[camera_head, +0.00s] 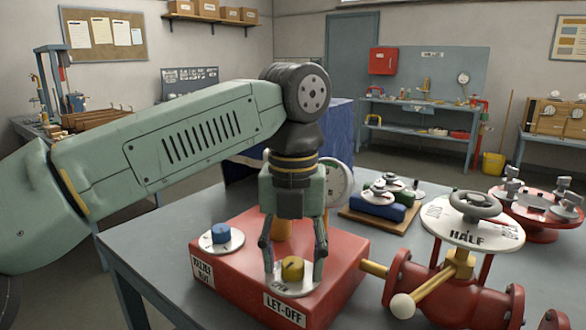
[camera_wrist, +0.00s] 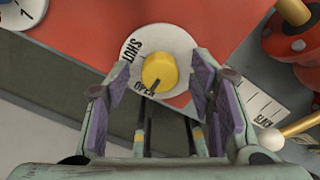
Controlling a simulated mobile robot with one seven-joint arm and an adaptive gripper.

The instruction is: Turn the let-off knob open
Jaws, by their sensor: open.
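The let-off knob (camera_head: 292,268) is a yellow knob on a white round dial, on top of a red box (camera_head: 345,262) with a "LET-OFF" label on its front. In the wrist view, the knob (camera_wrist: 158,70) has a dark pointer mark aimed at lower left, close to the word OPEN; SHUT is at the dial's upper left. My gripper (camera_head: 293,274) points down over the dial. In the wrist view, my gripper (camera_wrist: 160,66) is open, with one purple-padded finger on each side of the knob and gaps between pads and knob.
A blue knob (camera_head: 221,233) on its own white dial stands at the box's left, above a "RELIEF" label. A gauge (camera_head: 338,184) stands behind my gripper. A red valve with a grey handwheel (camera_head: 475,205) and a white-ended lever (camera_head: 403,306) stands close on the right.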

